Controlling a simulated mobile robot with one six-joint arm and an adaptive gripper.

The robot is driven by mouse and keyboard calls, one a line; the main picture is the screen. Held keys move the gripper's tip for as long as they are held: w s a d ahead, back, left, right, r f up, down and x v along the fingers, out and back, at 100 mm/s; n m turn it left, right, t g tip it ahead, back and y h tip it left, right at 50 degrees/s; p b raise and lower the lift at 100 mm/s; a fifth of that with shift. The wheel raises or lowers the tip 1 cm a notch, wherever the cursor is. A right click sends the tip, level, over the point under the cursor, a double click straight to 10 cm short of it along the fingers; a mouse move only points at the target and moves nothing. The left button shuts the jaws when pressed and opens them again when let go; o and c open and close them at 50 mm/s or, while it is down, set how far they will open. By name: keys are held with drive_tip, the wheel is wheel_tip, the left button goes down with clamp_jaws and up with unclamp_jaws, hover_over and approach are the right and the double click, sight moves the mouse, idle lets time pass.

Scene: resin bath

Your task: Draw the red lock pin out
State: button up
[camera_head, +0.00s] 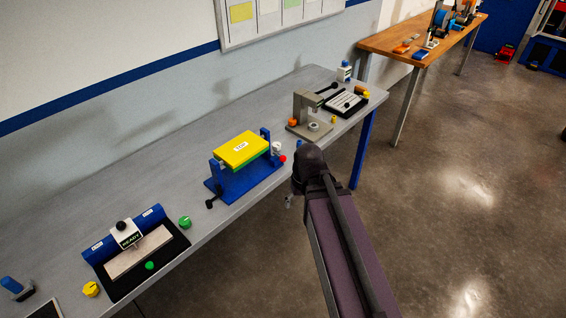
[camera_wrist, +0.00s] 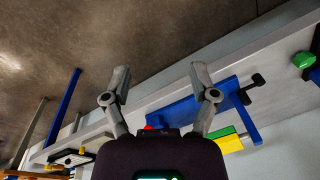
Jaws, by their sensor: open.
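The red lock pin shows as a small red knob (camera_head: 283,158) at the right end of a blue stand (camera_head: 240,186) in the head view. The stand holds a yellow and green block (camera_head: 241,149). In the wrist view the blue stand (camera_wrist: 172,115) lies beyond my right finger. A bit of red (camera_wrist: 148,128) shows at the edge of my gripper's body, mostly hidden; it may be the pin's knob. My gripper (camera_wrist: 160,70) is open and empty, its fingers wide apart. In the head view it is largely hidden by my arm, off the table's front edge.
A white knob (camera_head: 277,147) sits close to the red one. A black handle (camera_head: 211,203) sticks out at the stand's left. A grey press (camera_head: 309,115) stands to the right, a black tray fixture (camera_head: 118,290) to the left. The floor in front of the table is clear.

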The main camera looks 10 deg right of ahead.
drive_tip(key=w+a+f+n+t+y+b, duration=0.1)
drive_tip(key=w+f+n+t+y+b, duration=0.1)
drive_tip(key=w+f+n+y+b, duration=0.35)
drive_tip(key=n+t+y+b, duration=0.6)
drive_tip(key=t+b, duration=0.4)
drive_tip(key=b, duration=1.1)
approach(282, 158)
drive_tip(key=s+d+f, duration=0.1)
drive_tip(key=s+d, duration=0.1)
drive_tip(key=d, duration=0.1)
drive_tip(key=shift+w+d+f+m+y, duration=0.15)
drive_tip(key=shift+w+m+y, duration=0.1)
drive_tip(key=shift+m, duration=0.2)
drive_tip(key=x, duration=1.3)
drive_tip(key=shift+w+a, duration=0.25)
drive_tip(key=shift+a, duration=0.1)
